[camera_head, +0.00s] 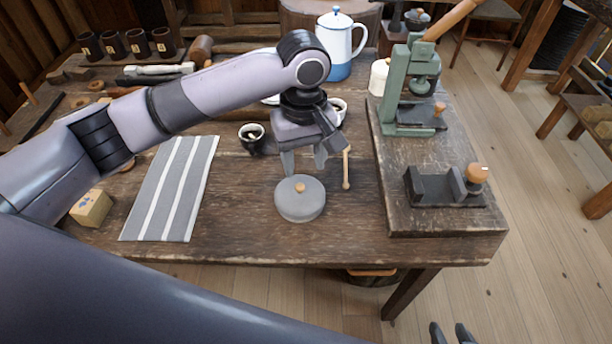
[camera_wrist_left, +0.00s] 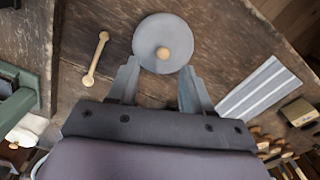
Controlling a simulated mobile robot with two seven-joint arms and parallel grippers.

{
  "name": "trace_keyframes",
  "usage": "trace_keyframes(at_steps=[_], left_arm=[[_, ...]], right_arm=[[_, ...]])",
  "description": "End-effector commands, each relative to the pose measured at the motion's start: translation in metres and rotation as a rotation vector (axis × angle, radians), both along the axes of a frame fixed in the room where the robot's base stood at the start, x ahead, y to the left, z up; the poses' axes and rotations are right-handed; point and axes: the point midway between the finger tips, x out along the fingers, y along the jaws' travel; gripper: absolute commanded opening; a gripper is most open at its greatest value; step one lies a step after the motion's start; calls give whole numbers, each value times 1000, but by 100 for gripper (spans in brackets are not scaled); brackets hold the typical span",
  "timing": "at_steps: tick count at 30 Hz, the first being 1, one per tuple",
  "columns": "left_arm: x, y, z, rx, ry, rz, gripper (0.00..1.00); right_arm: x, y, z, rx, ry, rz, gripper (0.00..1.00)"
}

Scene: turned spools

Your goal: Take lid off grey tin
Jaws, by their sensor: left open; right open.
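The grey tin (camera_head: 300,204) stands on the wooden table in the head view, with its grey lid (camera_head: 313,187) on top. The lid has a round light-wood knob (camera_head: 300,187). In the left wrist view the lid (camera_wrist_left: 150,32) and its knob (camera_wrist_left: 163,53) show from above. My left gripper (camera_head: 304,170) is open, its fingers pointing down just behind the lid. In the left wrist view its fingertips (camera_wrist_left: 160,75) are spread to either side of the knob line, with nothing between them. My right gripper (camera_head: 452,334) is open and empty at the bottom edge, off the table.
A wooden spool-ended stick (camera_head: 346,170) lies right of the tin. A dark cup (camera_head: 252,136) stands behind left. A striped grey cloth (camera_head: 172,190) lies left. A green press (camera_head: 412,85) and dark vise (camera_head: 445,187) stand on the raised board at right.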

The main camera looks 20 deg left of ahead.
Motion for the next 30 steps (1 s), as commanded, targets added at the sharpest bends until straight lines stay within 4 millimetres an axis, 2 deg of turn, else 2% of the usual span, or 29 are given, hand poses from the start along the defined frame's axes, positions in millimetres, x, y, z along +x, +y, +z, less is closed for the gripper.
trace_keyframes(at_steps=[6,15,24,25,29,30], left_arm=[[1,3,-23,3,2,2,50],[4,10,-64,1,1,0,50],[4,9,-70,0,-1,-1,50],[4,9,-70,0,-1,-1,43],[4,9,-69,0,-1,-1,1],[4,9,-69,0,-1,-1,0]], right_arm=[[-8,0,-7,0,18,0,43],[-8,0,-10,0,20,1,43],[-7,0,-9,-1,17,0,43],[-7,0,-9,-1,16,0,43],[-6,0,-9,0,15,0,43],[-6,0,-9,0,15,0,43]])
